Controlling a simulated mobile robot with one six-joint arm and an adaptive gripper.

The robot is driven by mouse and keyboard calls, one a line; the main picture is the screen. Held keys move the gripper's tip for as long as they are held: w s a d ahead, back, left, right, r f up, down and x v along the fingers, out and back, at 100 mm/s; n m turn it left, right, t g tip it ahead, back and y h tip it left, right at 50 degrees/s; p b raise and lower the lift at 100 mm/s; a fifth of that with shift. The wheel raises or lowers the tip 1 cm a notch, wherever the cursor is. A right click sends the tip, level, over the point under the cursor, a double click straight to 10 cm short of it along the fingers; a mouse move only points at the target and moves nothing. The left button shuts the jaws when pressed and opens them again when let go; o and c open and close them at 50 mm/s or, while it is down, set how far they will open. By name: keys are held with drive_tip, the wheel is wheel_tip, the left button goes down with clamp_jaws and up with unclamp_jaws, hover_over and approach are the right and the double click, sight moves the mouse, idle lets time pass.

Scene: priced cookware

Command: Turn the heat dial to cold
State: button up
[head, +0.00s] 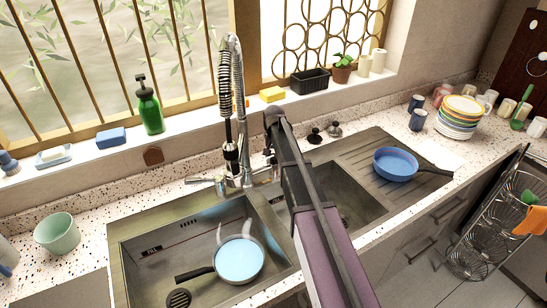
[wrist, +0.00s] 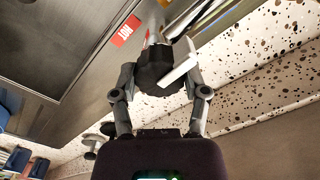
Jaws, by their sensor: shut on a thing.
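The heat dial (wrist: 158,66) shows in the wrist view as a dark, faceted knob with a white pointer (wrist: 180,70). The pointer lies on the right side of the knob, away from the red HOT label (wrist: 125,31) at its upper left. My gripper (wrist: 160,78) has one finger on each side of the knob and is shut on it. No cold label can be made out. In the head view my arm reaches over the sink to beside the faucet (head: 233,150), and it hides most of the dial and fingers.
A frying pan (head: 239,259) with pale contents and wisps above it sits in the left basin. A blue pan (head: 396,163) rests on the drainboard. A green bottle (head: 150,108) and a yellow sponge (head: 272,94) stand on the sill behind.

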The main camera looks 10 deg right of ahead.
drive_tip(key=shift+m, duration=0.5)
drive_tip(key=o, duration=1.1)
drive_tip(key=shift+o, duration=0.2)
drive_tip(key=shift+n, duration=0.5)
